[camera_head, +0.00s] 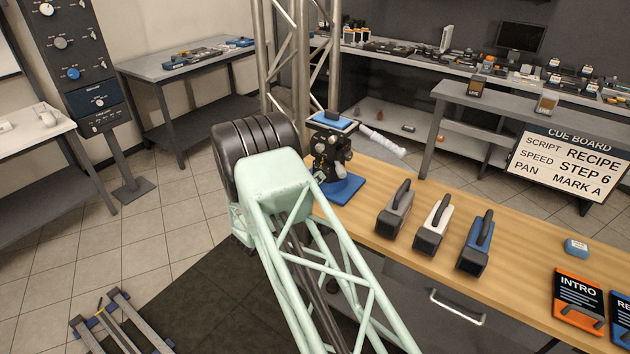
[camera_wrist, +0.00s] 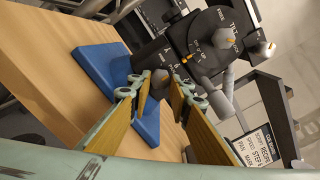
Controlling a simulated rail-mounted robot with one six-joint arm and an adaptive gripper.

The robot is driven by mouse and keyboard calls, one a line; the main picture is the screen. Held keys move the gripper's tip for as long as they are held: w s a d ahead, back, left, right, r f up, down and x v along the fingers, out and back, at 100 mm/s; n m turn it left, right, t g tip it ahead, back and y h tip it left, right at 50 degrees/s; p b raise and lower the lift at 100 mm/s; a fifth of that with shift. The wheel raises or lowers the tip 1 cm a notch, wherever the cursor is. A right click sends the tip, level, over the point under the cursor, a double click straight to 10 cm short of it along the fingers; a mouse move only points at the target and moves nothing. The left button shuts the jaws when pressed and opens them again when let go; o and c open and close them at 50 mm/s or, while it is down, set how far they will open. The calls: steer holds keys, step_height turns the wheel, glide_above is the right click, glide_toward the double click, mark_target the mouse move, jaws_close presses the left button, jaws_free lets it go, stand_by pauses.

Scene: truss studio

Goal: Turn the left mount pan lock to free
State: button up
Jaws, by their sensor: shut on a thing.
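The black camera mount (camera_head: 328,150) stands on a blue base (camera_head: 345,188) at the left end of the wooden bench. The wrist view shows the mount close up and tilted, with a dark lettered plate (camera_wrist: 222,32), and its blue base (camera_wrist: 92,66). My gripper (camera_wrist: 160,92) is at the mount's lower part, its fingertips closed on a small dark knob (camera_wrist: 160,78), which looks like the pan lock. The fingers hide part of the knob, and I cannot read its setting. In the head view my arm hides most of the gripper.
A grey, a white and a blue handled block (camera_head: 479,243) stand right of the mount on the bench (camera_head: 375,190). A cue board (camera_head: 570,165) reads "PAN MARK A". A pale handle (camera_head: 383,142) sticks out behind the mount. A metal truss (camera_head: 299,60) rises behind.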

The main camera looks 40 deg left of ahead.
steer(key=n, duration=0.4)
steer(key=shift+p, duration=0.4)
steer(key=n+p, duration=0.1)
steer(key=n, duration=0.3)
steer(key=shift+r, duration=0.15)
steer(key=o, duration=0.8)
steer(key=shift+o, duration=0.2)
steer(key=shift+s, duration=0.15)
steer(key=s+d, duration=0.1)
steer(key=s, duration=1)
steer(key=shift+s, duration=0.35)
